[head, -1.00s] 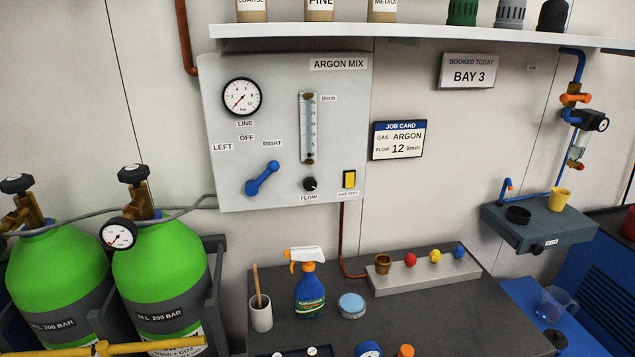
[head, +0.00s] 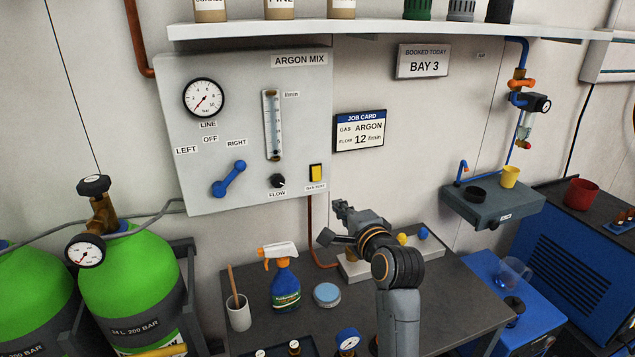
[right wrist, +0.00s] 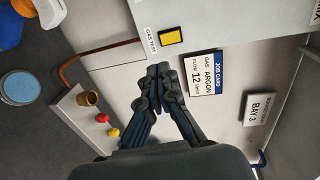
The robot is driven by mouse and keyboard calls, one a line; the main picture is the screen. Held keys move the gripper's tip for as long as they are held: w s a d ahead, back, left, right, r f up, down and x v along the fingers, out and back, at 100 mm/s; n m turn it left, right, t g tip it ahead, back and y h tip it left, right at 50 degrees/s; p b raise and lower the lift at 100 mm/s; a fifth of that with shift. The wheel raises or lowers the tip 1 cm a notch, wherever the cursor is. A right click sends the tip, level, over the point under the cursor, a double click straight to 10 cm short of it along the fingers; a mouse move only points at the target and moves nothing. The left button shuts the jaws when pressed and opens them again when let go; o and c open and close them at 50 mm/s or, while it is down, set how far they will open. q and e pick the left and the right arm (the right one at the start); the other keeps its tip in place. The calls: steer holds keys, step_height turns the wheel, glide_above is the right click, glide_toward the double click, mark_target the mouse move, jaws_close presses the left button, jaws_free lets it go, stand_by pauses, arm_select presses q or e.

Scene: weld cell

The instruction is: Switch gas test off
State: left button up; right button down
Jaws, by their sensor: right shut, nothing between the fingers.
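The gas test switch (head: 316,173) is a yellow rocker in a black frame at the lower right of the grey Argon Mix panel (head: 240,80). It also shows in the right wrist view (right wrist: 171,37), above my fingers, with its "GAS TEST" label beside it. My right gripper (head: 342,208) is below and right of the switch, apart from it, in front of the wall. In the right wrist view its fingertips (right wrist: 159,72) are together and empty. I cannot tell the rocker's position. My left gripper is not in view.
A blue lever (head: 229,179) and black flow knob (head: 278,181) sit left of the switch. The job card (head: 360,130) hangs right of the panel. Below are a spray bottle (head: 284,285), a blue-lidded tin (head: 327,294) and a copper pipe (head: 311,235).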

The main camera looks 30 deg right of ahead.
steer(key=shift+d+r+m, duration=0.2)
steer(key=shift+r+m, duration=0.1)
steer(key=shift+r, duration=0.05)
steer(key=shift+w, duration=0.1)
steer(key=p, duration=0.4)
glide_toward(317, 178)
steer(key=x, duration=0.5)
steer(key=shift+w, duration=0.4)
steer(key=shift+w+d+f, duration=0.2)
steer(key=shift+w, duration=0.35)
